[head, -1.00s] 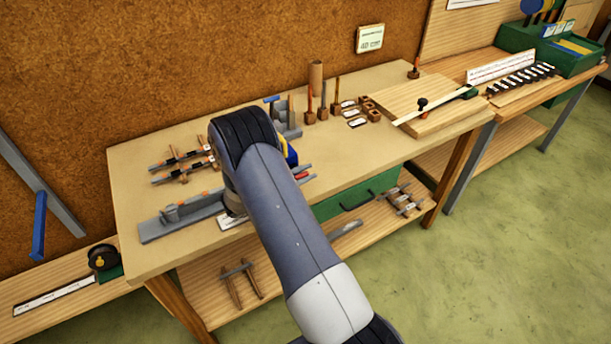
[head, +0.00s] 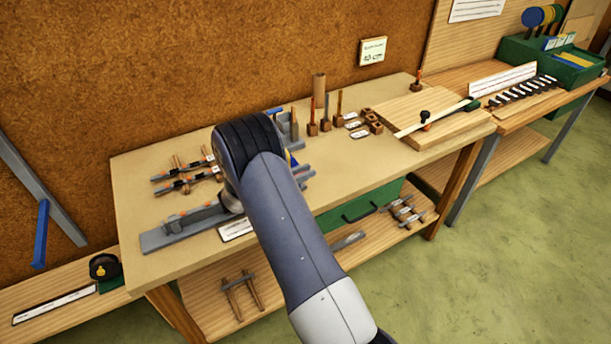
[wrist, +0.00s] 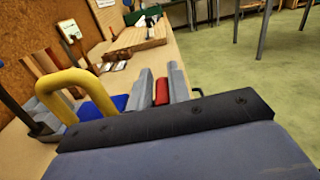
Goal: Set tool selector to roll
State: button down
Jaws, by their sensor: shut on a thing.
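My gripper (wrist: 160,76) shows in the wrist view as two grey fingers closed on a small red piece (wrist: 161,92). In the head view my gripper (head: 302,173) pokes out right of my arm, over the front part of the bench; my arm hides most of it. A yellow arched handle (wrist: 72,80) and a blue part (wrist: 100,105) stand left of the fingers in the wrist view. I cannot tell which thing is the tool selector, whether the red piece belongs to it, or where it points.
The bench (head: 150,185) holds a long grey fixture (head: 185,230), orange-marked bars (head: 185,175), upright tools (head: 325,110) and a wooden board (head: 420,115). A green drawer (head: 360,203) sits below the front edge. The bench surface between the upright tools and the front edge is mostly clear.

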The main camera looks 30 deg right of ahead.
jog(key=shift+w+n, duration=0.3)
jog(key=shift+n, duration=0.5)
jog(key=c, duration=1.5)
grip_release()
jog(key=shift+w, duration=0.15)
jog(key=shift+o, duration=0.5)
jog(key=shift+r, duration=0.1)
